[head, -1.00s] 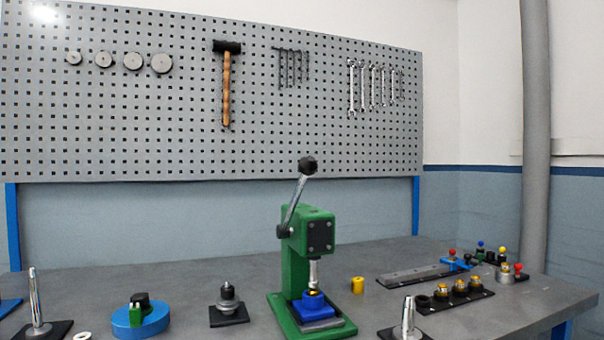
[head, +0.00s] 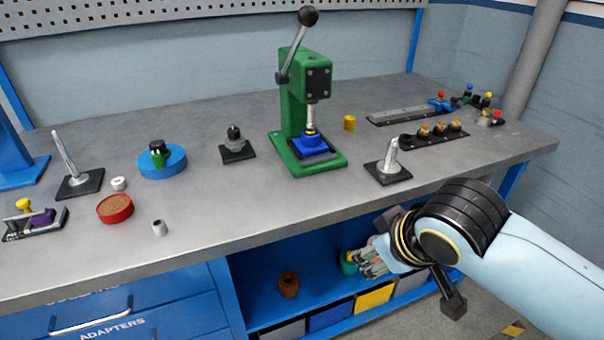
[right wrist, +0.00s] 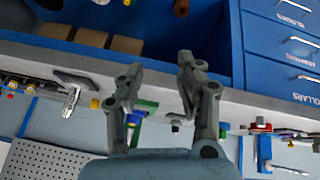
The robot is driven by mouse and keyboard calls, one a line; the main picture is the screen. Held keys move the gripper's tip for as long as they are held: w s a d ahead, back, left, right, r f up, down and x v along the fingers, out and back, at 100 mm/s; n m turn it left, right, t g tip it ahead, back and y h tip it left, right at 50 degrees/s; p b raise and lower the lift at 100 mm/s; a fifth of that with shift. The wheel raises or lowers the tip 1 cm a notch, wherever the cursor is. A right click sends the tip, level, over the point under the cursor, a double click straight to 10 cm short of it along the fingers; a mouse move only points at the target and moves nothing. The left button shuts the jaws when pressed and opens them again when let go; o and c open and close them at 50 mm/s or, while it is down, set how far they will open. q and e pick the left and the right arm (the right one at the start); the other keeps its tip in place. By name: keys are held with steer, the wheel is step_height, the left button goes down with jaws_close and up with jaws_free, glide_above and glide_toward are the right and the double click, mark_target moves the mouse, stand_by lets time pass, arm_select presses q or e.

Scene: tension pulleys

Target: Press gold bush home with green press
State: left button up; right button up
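The green press (head: 293,105) stands on the bench, its black-knobbed lever (head: 296,48) raised. Under its ram (head: 311,117) sits a blue block (head: 318,146) on the press base. A small gold bush (head: 310,132) shows at the top of the block, below the ram tip; I cannot tell whether they touch. My right gripper (head: 372,264) is in front of the bench edge, below and to the right of the press. In the right wrist view its fingers (right wrist: 157,70) are apart with nothing between them, and part of the green press (right wrist: 147,106) shows beyond. My left gripper is out of view.
A metal post on a black base (head: 390,165) and a yellow cylinder (head: 349,123) stand right of the press. A rack of gold-topped parts (head: 436,134) lies farther right. A blue disc (head: 163,163) and a red dish (head: 115,208) are left. The bench front before the press is clear.

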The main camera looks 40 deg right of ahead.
steer(key=w+d+r+t+h, duration=0.1)
steer(key=w+d+r+t, duration=0.15)
steer(key=w+r, duration=0.35)
steer(key=w+d+r+t+h, duration=0.1)
steer(key=w+r+t, duration=0.2)
steer(key=r, duration=0.6)
steer(key=t+y+p, duration=0.1)
steer(key=t+y, duration=0.1)
steer(key=t, duration=0.5)
glide_toward(305, 31)
steer(key=w, duration=0.1)
steer(key=shift+g, duration=0.25)
steer(key=w+p, duration=0.1)
steer(key=w, duration=0.2)
steer(key=w+p, duration=0.1)
steer(key=w, duration=0.2)
steer(key=w+d+p, duration=0.1)
steer(key=w, duration=0.2)
steer(key=shift+d+r, duration=0.1)
steer(key=shift+r, duration=0.2)
steer(key=shift+w+f+n, duration=0.1)
steer(key=shift+w+n, duration=0.2)
steer(key=shift+w, duration=0.25)
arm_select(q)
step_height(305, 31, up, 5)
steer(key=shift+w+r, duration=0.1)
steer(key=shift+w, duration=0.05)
arm_select(e)
jaws_close()
